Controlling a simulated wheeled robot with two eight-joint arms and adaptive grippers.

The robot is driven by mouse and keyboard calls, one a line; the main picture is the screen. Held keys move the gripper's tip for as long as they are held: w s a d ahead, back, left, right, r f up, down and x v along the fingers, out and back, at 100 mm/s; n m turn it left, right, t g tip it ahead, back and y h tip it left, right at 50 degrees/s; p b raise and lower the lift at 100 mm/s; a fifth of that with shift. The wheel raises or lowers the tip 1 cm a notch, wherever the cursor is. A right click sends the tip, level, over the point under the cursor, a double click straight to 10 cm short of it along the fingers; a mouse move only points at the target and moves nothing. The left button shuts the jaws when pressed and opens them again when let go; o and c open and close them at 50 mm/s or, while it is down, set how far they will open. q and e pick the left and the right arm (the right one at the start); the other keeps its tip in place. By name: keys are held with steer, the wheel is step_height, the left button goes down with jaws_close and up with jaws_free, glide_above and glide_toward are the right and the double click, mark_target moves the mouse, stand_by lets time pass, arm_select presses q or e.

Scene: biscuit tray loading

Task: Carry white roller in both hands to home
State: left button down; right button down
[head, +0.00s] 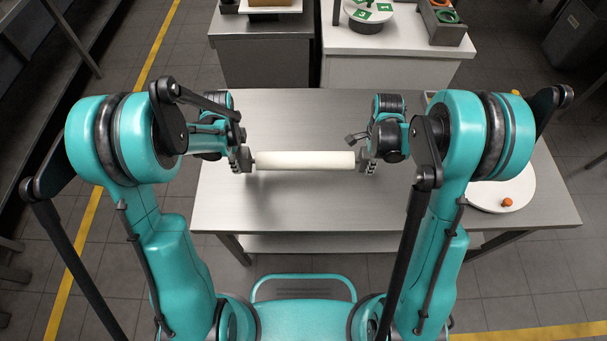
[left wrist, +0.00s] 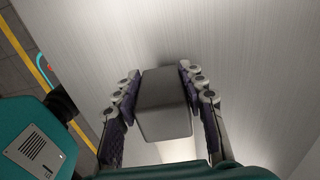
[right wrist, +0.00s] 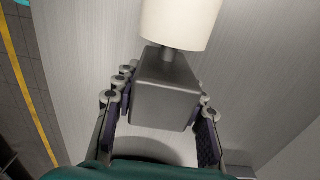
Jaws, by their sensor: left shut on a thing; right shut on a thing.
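The white roller (head: 305,160) lies level across the head view, between my two grippers, above the steel table (head: 290,210). A soft shadow falls on the tabletop below it. My left gripper (head: 243,160) is shut on the roller's left end; the left wrist view shows its fingers on both sides of a grey block-shaped handle (left wrist: 165,105). My right gripper (head: 366,160) is shut on the right end; the right wrist view shows its fingers around the other grey handle (right wrist: 165,90), with the white barrel (right wrist: 180,22) beyond. The roller's exact height above the table is hard to tell.
A round white board (head: 500,192) with a small orange piece (head: 507,202) lies at the table's right, partly behind my right arm. Behind the table stand a grey cabinet (head: 262,55) and a white-topped counter (head: 390,45). The table's middle and front are clear.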

arm_select(q)
steer(key=shift+r, duration=0.15)
arm_select(e)
steer(key=shift+r, duration=0.1)
arm_select(q)
steer(key=shift+f, duration=0.25)
arm_select(e)
steer(key=shift+f, duration=0.2)
